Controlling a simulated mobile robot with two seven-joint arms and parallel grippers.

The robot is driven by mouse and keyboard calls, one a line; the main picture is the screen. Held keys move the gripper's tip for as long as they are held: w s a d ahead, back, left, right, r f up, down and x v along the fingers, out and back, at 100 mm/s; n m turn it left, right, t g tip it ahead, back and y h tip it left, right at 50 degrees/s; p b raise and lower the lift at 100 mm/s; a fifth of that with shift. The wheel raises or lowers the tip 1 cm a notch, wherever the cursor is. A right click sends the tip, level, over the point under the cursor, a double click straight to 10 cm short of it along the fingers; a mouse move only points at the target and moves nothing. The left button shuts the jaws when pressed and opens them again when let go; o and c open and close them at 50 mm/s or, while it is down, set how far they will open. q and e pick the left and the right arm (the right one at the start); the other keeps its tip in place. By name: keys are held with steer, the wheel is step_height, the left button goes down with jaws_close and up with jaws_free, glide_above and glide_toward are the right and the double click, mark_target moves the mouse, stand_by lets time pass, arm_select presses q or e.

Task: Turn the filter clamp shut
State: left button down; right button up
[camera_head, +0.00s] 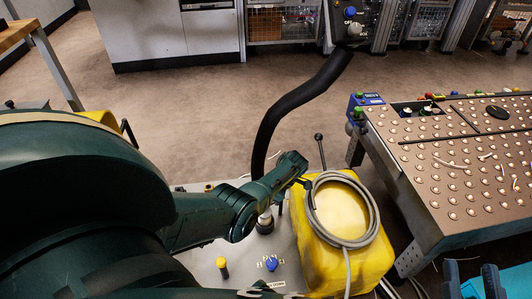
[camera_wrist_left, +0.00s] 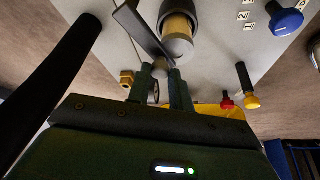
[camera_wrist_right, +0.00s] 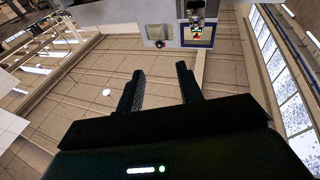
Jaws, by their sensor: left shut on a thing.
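The filter (camera_wrist_left: 180,28), an amber cylinder with a grey end, stands on the pale panel (camera_wrist_left: 240,55) in the left wrist view. The dark clamp lever (camera_wrist_left: 143,30) slants beside it. My left gripper (camera_wrist_left: 162,76) is shut on the lever's end, close to the filter's grey end. In the head view my left arm partly covers the filter (camera_head: 265,225), and its fingertips are hard to make out. My right gripper (camera_head: 472,280) is at the lower right corner of the head view. In the right wrist view its fingers (camera_wrist_right: 160,82) are apart and empty.
A black hose (camera_head: 268,135) rises behind the filter. A yellow container (camera_head: 325,268) with a coiled grey hose (camera_head: 372,218) stands to its right. A blue knob (camera_head: 271,265) and a yellow knob (camera_head: 222,265) sit nearby. A studded table (camera_head: 425,165) stands at the right.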

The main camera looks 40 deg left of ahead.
arm_select(q)
steer(key=shift+d+f+n, duration=0.1)
steer(key=shift+d+n, duration=0.1)
steer(key=shift+n, duration=0.2)
steer(key=shift+d, duration=0.1)
steer(key=shift+s+d+n+g+b, duration=0.1)
steer(key=shift+d+n+g+b, duration=0.3)
steer(key=shift+n, duration=0.5)
arm_select(e)
steer(key=shift+w+r+n+t+y, duration=0.15)
steer(key=shift+r+n+y, duration=0.1)
steer(key=shift+r, duration=0.15)
steer(key=shift+w+r+n+t+y, duration=0.1)
steer(key=shift+r+n+t+y, duration=0.05)
steer(key=shift+r+n, duration=0.15)
steer(key=shift+w+r, duration=0.1)
steer(key=shift+r, duration=0.05)
arm_select(q)
steer(key=c, duration=1.3)
jaws_free()
steer(key=shift+o, duration=0.2)
